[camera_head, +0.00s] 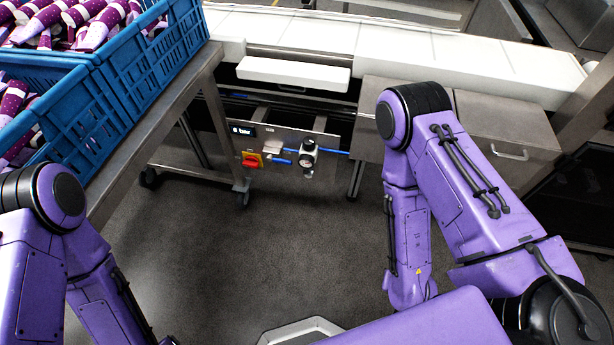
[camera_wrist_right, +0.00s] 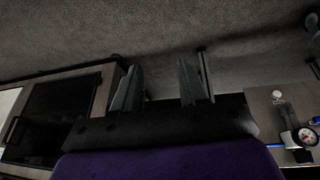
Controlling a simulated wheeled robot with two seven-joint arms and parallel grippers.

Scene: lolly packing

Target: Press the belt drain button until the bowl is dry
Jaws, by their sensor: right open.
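A steel panel (camera_head: 275,140) under the conveyor carries a small air unit (camera_head: 309,153) with a round gauge and a short bowl (camera_head: 308,172) hanging below it. Blue air lines run to both sides of it. In the right wrist view, which shows the floor at the top, the gauge (camera_wrist_right: 306,136) is at the right edge, with a pale round part (camera_wrist_right: 277,95) near it. I cannot make out the drain button or any water in the bowl. My right gripper (camera_wrist_right: 159,66) is open and empty, apart from the unit. My left gripper is out of view.
The panel also has a "6 bar" display (camera_head: 242,131) and a red and yellow switch (camera_head: 252,159). A wheeled steel table (camera_head: 170,105) with blue crates (camera_head: 145,65) of purple-wrapped lollies stands at left. Steel drawers (camera_head: 500,135) are at right. The floor (camera_head: 270,240) before the panel is clear.

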